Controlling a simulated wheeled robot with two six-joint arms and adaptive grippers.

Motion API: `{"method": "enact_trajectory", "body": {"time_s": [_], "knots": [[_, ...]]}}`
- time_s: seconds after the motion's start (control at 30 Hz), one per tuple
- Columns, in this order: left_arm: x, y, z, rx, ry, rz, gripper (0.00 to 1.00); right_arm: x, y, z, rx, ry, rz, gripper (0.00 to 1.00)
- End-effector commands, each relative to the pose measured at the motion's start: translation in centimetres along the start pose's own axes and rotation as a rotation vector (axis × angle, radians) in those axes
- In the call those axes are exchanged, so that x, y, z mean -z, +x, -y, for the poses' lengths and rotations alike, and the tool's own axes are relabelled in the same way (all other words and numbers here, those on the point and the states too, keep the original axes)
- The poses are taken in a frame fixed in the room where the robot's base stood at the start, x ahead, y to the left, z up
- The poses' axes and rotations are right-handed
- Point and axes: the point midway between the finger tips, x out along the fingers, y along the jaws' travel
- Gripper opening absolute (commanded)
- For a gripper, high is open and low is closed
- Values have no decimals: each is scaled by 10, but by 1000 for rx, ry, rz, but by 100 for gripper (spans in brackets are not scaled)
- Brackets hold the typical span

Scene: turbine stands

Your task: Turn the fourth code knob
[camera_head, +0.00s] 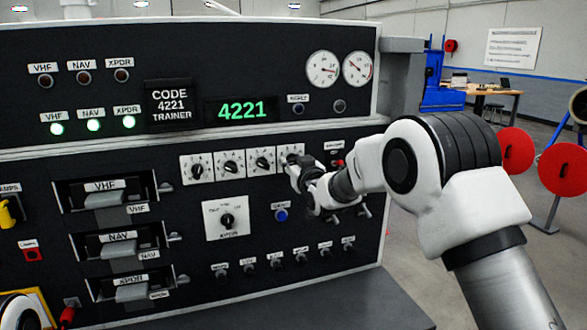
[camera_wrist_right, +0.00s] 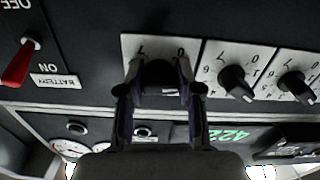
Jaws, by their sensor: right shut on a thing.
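The fourth code knob sits at the right end of a row of white dial plates, and my right gripper (camera_head: 298,172) mostly hides it in the head view. In the right wrist view, which is upside down, the two fingers of my right gripper (camera_wrist_right: 160,82) close on the dark fourth knob (camera_wrist_right: 160,72) from both sides. Its white dial plate (camera_wrist_right: 192,46) shows around the fingers. The third code knob (camera_head: 262,163) is just to the left of it in the head view. The green display (camera_head: 242,110) reads 4221, and the placard (camera_head: 169,107) reads CODE 4221 TRAINER.
A rotary XPDR knob (camera_head: 227,220) and a blue button (camera_head: 281,215) are below the code row. A red BATTERY switch (camera_wrist_right: 17,65) is close beside the gripper. VHF, NAV and XPDR lamps (camera_head: 93,125) glow green. A dark ledge (camera_head: 350,300) runs below the panel.

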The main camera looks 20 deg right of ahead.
Motion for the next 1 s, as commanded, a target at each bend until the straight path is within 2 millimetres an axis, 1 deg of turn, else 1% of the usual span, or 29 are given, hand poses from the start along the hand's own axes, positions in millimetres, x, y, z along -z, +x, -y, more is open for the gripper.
{"method": "enact_trajectory", "body": {"time_s": [0.03,0.23,0.63,0.67,0.7,1.0], "knots": [[0,3,0,0,0,0,40,-2,0,0,0,-16,0,0],[0,5,0,0,0,0,40,-1,0,0,0,-59,1,0],[0,5,0,0,0,0,40,0,0,0,0,-66,1,0],[0,5,0,0,0,0,40,0,0,0,0,-65,1,45],[0,5,0,0,0,0,40,0,0,0,0,-65,1,60],[0,4,0,0,0,0,40,0,0,0,0,-65,1,60]]}}
